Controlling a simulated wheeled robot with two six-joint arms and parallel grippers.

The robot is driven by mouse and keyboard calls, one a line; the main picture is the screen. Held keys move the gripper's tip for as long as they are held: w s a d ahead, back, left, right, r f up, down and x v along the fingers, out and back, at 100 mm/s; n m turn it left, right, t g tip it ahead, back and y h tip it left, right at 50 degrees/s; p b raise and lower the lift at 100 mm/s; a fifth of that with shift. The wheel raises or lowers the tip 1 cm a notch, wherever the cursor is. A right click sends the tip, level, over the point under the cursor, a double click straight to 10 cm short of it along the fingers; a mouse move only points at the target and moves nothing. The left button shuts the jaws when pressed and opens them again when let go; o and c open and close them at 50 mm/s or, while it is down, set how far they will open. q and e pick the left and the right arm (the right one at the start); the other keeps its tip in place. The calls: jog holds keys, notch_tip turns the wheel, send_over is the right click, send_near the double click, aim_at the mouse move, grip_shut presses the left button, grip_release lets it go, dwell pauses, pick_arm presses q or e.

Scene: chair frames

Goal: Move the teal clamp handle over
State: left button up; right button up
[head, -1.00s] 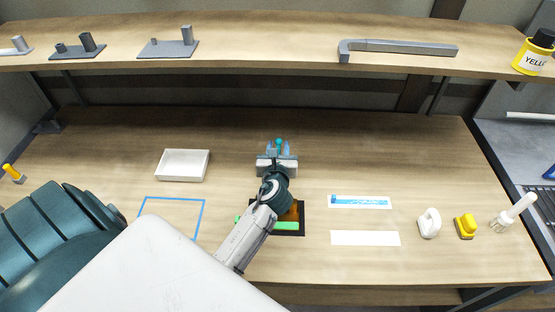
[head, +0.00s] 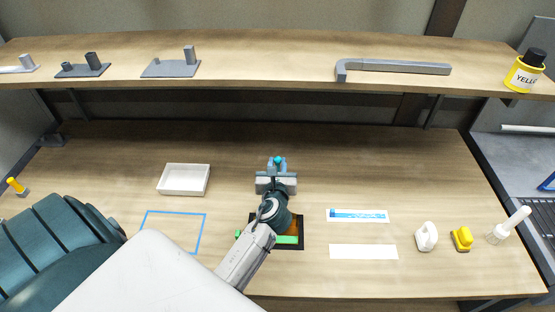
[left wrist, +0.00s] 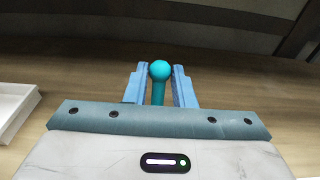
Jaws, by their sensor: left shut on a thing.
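The teal clamp handle (head: 278,160) shows as a rod with a round ball end near the middle of the bench. In the left wrist view the handle (left wrist: 159,72) stands between the two blue fingers, its ball at about the height of their tips. My left gripper (head: 277,164) is shut on the handle, pointing toward the back of the bench. The fingers (left wrist: 159,86) also show in the left wrist view. The clamp's base is hidden behind my gripper and wrist. My right gripper is not in view.
A black mat (head: 255,242) with green and orange parts lies partly under my left arm. A white tray (head: 184,180) and blue outline (head: 204,233) are left. White bottle (head: 427,237), yellow item (head: 461,239) and brush (head: 508,226) stand right. A shelf (head: 260,67) spans above.

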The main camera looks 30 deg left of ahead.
pick_arm(q)
jog(key=shift+s+d+r, duration=0.1)
jog(key=shift+s+r, duration=0.05)
jog(key=shift+s+d+r+p, duration=0.1)
jog(key=shift+s+d+p, duration=0.15)
jog(key=shift+s+p, duration=0.2)
jog(key=shift+p+v, duration=0.4)
jog(key=shift+v, duration=0.55)
jog(key=o, duration=0.8)
jog(key=shift+o, duration=0.2)
